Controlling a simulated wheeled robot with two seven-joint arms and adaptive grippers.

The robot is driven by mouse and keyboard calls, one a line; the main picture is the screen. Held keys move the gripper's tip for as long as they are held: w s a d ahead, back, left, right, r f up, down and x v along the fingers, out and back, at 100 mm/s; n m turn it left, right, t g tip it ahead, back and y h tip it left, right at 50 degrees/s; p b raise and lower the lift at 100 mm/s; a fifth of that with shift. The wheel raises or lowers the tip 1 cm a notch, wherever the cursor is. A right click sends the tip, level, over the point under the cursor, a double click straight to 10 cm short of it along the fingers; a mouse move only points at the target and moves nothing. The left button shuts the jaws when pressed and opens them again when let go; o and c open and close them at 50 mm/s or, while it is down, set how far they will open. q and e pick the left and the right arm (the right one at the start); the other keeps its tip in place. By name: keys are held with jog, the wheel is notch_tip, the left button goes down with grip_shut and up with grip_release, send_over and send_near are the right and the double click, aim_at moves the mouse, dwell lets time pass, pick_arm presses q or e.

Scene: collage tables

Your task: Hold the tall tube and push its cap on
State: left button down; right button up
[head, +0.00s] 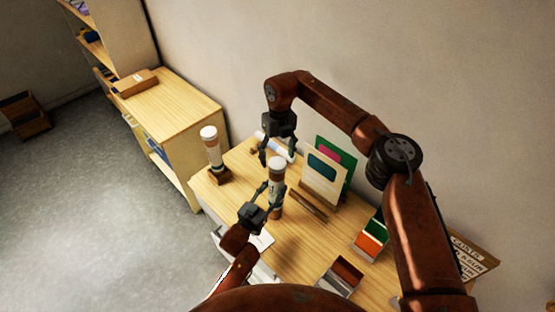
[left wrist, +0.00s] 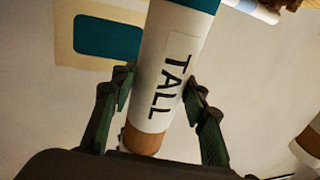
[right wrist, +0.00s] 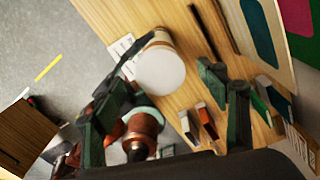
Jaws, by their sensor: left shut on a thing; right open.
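The tall tube (head: 277,195) stands upright above the table, white with a brown band near its top. Its "TALL" lettering and teal band show in the left wrist view (left wrist: 170,75). My left gripper (head: 268,192) is shut on its side. A white cap (head: 277,163) sits at the tube's upper end; it shows as a white disc in the right wrist view (right wrist: 160,72). A brown band shows under it, and I cannot tell how far it is seated. My right gripper (head: 278,154) is open and empty, close above the cap.
Another white-capped tube (head: 213,150) stands in a wooden base at the table's left corner. A white tube (head: 275,146) lies behind the grippers. Upright picture boards (head: 323,178) stand to the right. Small card boxes (head: 371,238) sit further right. A wooden cabinet (head: 180,110) stands beyond the table.

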notch_tip(320, 180, up, 10)
jog(key=shift+w, duration=0.3)
jog(key=shift+d, duration=0.15)
pick_arm(q)
jog(key=c, duration=1)
grip_release()
jog(key=shift+c, duration=0.2)
jog(key=shift+s, duration=0.1)
jog(key=v, duration=1.2)
jog(key=shift+f, duration=0.1)
pick_arm(e)
jog(key=shift+f, duration=0.1)
